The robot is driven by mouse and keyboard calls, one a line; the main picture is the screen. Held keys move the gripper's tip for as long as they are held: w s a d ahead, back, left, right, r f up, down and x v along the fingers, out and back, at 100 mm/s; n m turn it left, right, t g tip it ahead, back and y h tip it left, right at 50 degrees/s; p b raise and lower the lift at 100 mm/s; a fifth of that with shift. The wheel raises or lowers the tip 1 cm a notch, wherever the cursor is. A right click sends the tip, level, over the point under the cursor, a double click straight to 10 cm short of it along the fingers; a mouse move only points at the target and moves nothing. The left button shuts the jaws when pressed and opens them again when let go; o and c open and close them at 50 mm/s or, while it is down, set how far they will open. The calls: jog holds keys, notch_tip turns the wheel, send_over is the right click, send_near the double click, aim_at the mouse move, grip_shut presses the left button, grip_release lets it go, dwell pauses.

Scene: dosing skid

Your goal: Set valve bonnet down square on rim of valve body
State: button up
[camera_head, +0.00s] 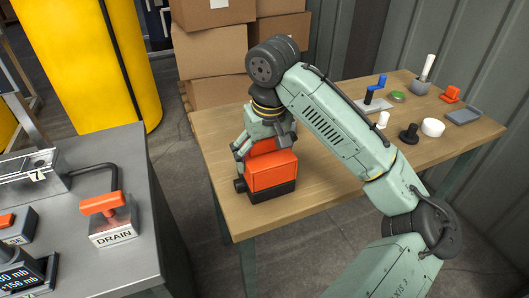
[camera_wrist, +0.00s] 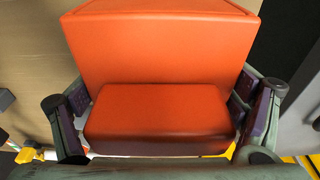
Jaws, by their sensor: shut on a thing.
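The orange valve bonnet (camera_head: 271,172) has a wide block with a smaller raised block on top. My gripper (camera_head: 264,146) comes down from above and is shut on the raised block. In the wrist view the bonnet (camera_wrist: 160,45) fills the middle, with a finger of my gripper (camera_wrist: 158,112) on each side of the smaller block. A dark valve body (camera_head: 268,193) with a stub at its left shows directly under the bonnet on the wooden table. The bonnet hides its rim. I cannot tell whether they touch or a thin gap is left.
The wooden table (camera_head: 325,173) is clear around the valve body. Small parts, including a white ring (camera_head: 432,127) and a grey tray (camera_head: 463,115), stand at its far right. A grey skid with an orange DRAIN handle (camera_head: 103,202) is at left. Cardboard boxes (camera_head: 212,52) stand behind.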

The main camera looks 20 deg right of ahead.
aim_at(268, 154)
jog(key=shift+f, duration=0.15)
jog(key=o, duration=1.1)
jog(key=r, duration=0.4)
jog(key=s+r, duration=0.1)
jog(key=r, duration=0.7)
jog(key=shift+s, duration=0.4)
jog(key=shift+f, duration=0.1)
